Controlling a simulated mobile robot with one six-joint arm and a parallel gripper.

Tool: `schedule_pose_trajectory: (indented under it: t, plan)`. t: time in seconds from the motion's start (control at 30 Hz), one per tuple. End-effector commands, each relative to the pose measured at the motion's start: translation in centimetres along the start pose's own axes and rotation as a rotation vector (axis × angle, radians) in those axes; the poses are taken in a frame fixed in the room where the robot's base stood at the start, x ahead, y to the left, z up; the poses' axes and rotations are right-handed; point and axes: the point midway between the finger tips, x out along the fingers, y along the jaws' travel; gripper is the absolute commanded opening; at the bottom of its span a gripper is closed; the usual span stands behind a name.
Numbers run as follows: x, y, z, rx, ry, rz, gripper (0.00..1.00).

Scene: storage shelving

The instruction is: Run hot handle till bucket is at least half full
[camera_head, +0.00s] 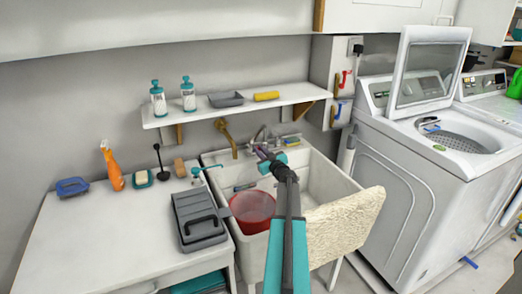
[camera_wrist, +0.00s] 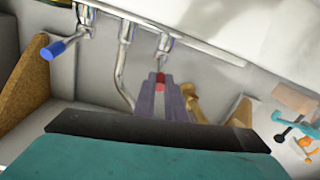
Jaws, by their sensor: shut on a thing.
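The hot handle has a red grip (camera_wrist: 160,78) and sits on the chrome faucet (camera_wrist: 126,62). My gripper (camera_wrist: 160,88) has its purple fingers closed around this red grip. A blue-gripped handle (camera_wrist: 56,48) is at the faucet's other end, to the left in the wrist view. In the head view my gripper (camera_head: 263,153) reaches over the sink (camera_head: 318,178) to the faucet (camera_head: 263,134) at its back wall. The red bucket (camera_head: 252,206) stands in the sink at the front left. I cannot make out running water or the bucket's water level.
A beige towel (camera_head: 345,216) hangs over the sink's right front edge. A shelf (camera_head: 200,115) overhangs the back. A washer (camera_head: 410,195) stands right.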

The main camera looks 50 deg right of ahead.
Motion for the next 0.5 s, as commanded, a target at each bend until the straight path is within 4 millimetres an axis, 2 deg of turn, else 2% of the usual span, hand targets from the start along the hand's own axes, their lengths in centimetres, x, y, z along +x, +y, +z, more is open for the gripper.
schedule_pose_trajectory:
  t: [0.07,0.1,0.17,0.5]
  plan:
    - [-0.21,0.53,0.07,0.003,-0.002,0.011,0.0]
    - [-0.2,0.49,0.08,0.003,-0.002,0.011,0.17]
    - [-0.16,0.38,0.07,0.003,-0.002,0.009,0.28]
    - [-0.04,-0.15,0.04,0.001,-0.001,0.001,0.29]
